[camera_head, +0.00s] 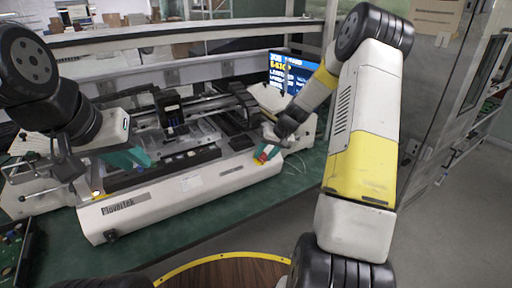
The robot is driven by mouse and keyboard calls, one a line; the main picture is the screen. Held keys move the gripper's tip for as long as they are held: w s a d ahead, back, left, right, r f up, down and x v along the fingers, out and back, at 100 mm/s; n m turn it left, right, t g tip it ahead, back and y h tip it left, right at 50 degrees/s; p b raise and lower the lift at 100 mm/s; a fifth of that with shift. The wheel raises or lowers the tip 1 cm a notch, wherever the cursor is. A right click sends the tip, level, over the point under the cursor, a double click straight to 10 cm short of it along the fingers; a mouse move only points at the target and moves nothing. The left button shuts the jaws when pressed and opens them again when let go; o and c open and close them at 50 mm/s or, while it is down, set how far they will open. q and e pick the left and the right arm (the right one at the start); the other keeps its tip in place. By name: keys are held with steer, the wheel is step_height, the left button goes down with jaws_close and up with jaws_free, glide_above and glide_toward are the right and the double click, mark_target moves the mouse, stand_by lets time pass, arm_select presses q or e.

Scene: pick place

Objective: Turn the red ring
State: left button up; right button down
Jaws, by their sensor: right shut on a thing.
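A small red part (264,157), likely the red ring, shows at the right front end of the white machine (190,185). My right gripper (266,151) reaches in from the right and is shut on it. Its teal fingers cover most of the part, so its full shape is hidden. My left gripper (130,159), with teal fingers, hangs over the left part of the machine, apart from the red part. I cannot make out whether its fingers are open or shut.
The machine stands on a green table (225,210). A screen (290,73) with a blue display stands behind its right end. A circuit board (14,250) lies at the lower left. A glass partition (440,100) is at the right. The green surface before the machine is mostly clear.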

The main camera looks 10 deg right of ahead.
steer(key=c, duration=0.9)
jaws_free()
steer(key=v, duration=0.7)
steer(key=shift+r, duration=0.3)
steer(key=shift+s+d, duration=0.1)
steer(key=shift+s, duration=0.1)
